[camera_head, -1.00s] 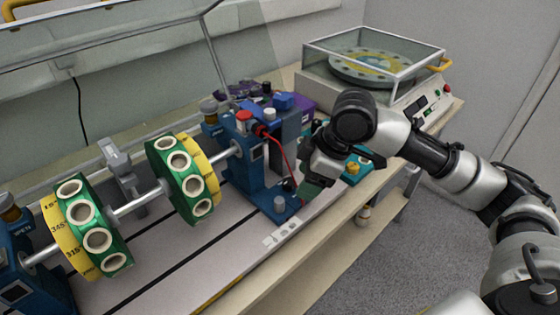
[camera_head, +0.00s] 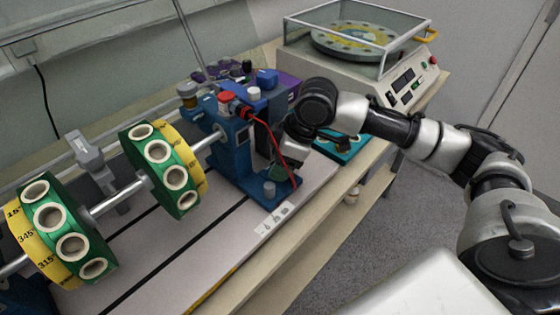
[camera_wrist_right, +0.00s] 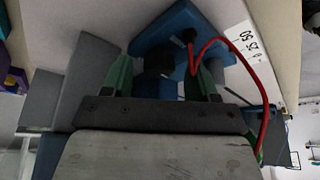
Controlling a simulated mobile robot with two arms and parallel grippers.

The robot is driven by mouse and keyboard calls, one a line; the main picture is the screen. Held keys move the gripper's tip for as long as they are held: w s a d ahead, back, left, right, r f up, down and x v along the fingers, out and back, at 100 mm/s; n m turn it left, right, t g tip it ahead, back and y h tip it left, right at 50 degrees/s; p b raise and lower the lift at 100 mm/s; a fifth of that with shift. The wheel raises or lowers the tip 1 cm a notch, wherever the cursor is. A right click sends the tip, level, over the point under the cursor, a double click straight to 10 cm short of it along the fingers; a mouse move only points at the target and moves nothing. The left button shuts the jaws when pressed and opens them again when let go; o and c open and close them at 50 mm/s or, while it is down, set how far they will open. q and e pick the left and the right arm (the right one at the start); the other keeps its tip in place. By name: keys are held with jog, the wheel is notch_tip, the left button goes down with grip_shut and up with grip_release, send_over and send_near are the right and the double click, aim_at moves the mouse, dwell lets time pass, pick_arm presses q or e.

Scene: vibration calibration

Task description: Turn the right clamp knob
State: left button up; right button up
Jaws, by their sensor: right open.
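The right blue pedestal (camera_head: 232,150) carries one end of the shaft. Its blue foot (camera_head: 262,190) stands on the grey bed, with a small round knob (camera_head: 269,187) on it. In the right wrist view the blue foot (camera_wrist_right: 180,36) lies ahead, and a dark knob (camera_wrist_right: 160,66) shows between the green fingers. My right gripper (camera_head: 280,166) is close beside the pedestal, above the foot; it also shows in the wrist view (camera_wrist_right: 165,72). It is open, with a finger on each side of the knob. Contact cannot be told. My left gripper is not in view.
A red cable (camera_head: 273,135) loops from the pedestal beside my right gripper, and crosses near its finger in the wrist view. The green and yellow discs (camera_head: 160,170) are on the shaft to the left. A glass-covered machine (camera_head: 400,85) stands behind.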

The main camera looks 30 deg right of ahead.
jog(key=shift+w+f, duration=0.1)
jog(key=c, duration=0.9)
jog(key=shift+r+p, duration=0.2)
jog(key=shift+p, duration=0.4)
jog(key=m+p, duration=0.2)
jog(key=p, duration=0.1)
jog(key=m+t+h+p, duration=0.1)
jog(key=p, duration=0.2)
jog(key=m+p, duration=0.2)
jog(key=p, duration=0.2)
jog(key=shift+s+a+r+m, duration=0.2)
jog(key=shift+r+m, duration=0.1)
jog(key=m+h+p, duration=0.1)
jog(key=m+p, duration=0.3)
jog(key=p, duration=0.2)
jog(key=m+t+h+p, duration=0.1)
jog(key=m+h+p, duration=0.1)
jog(key=p, duration=0.3)
jog(key=shift+a+f+m+p, duration=0.2)
jog(key=shift+m+p, duration=0.15)
jog(key=shift+m, duration=0.55)
jog(key=shift+w+f+m+h+p, duration=0.1)
jog(key=shift+f+m+h+p, duration=0.1)
jog(key=shift+m+h+p, duration=0.75)
jog(key=shift+m+y+p, duration=0.25)
jog(key=shift+m+p, duration=0.05)
jog(key=shift+m, duration=0.05)
jog(key=o, duration=0.9)
